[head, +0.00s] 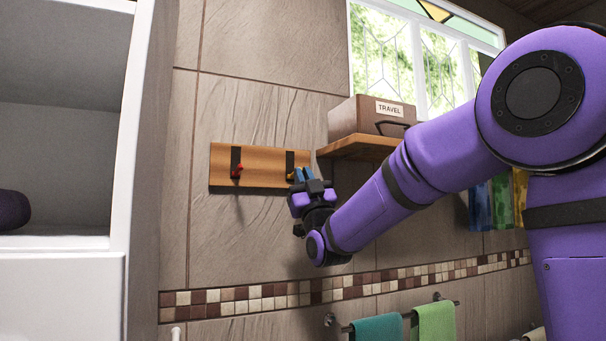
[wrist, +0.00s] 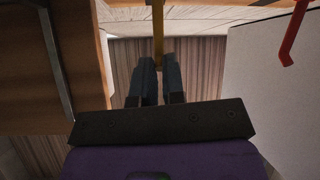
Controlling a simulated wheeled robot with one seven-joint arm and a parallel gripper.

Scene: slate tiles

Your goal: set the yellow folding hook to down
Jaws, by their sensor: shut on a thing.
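The yellow folding hook (head: 290,176) is on a black plate at the right end of a wooden board (head: 222,168) on the wall. In the wrist view the yellow hook (wrist: 158,28) shows as a narrow bar running from the top edge to between the fingertips. My gripper (wrist: 161,64) is shut on it there. The fingers hide the hook's end, and its exact angle is hard to tell.
A red hook (head: 238,170) is on the board's left plate; it also shows in the wrist view (wrist: 291,42). A wooden shelf (head: 352,146) with a brown TRAVEL box (head: 352,120) is close to the right. Towels (head: 377,329) hang below. A white cabinet (head: 130,130) stands left.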

